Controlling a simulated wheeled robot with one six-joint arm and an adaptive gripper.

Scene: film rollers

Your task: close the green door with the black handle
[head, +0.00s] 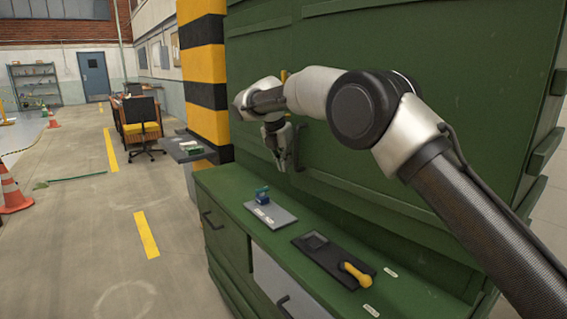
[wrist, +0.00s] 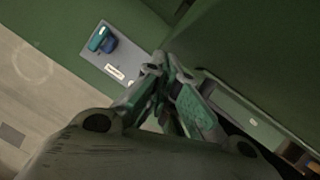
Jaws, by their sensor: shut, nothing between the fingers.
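A large green door panel (head: 345,150) stands upright behind my arm, above a green counter. A black handle (head: 300,146) shows on it, right beside my gripper (head: 281,166). My gripper points downward, shut and empty, in front of the panel near the handle; I cannot tell whether it touches either. In the wrist view, the closed fingertips (wrist: 166,70) show against green surfaces, and the handle cannot be made out. My arm hides part of the panel in the head view. How far the door stands open is not clear.
On the green counter (head: 226,186) lie a grey plate (head: 283,217) with a blue-green piece (head: 262,195) and a dark tray (head: 310,258) with a yellow handle (head: 356,274). A striped pillar (head: 205,75) stands left of the panel.

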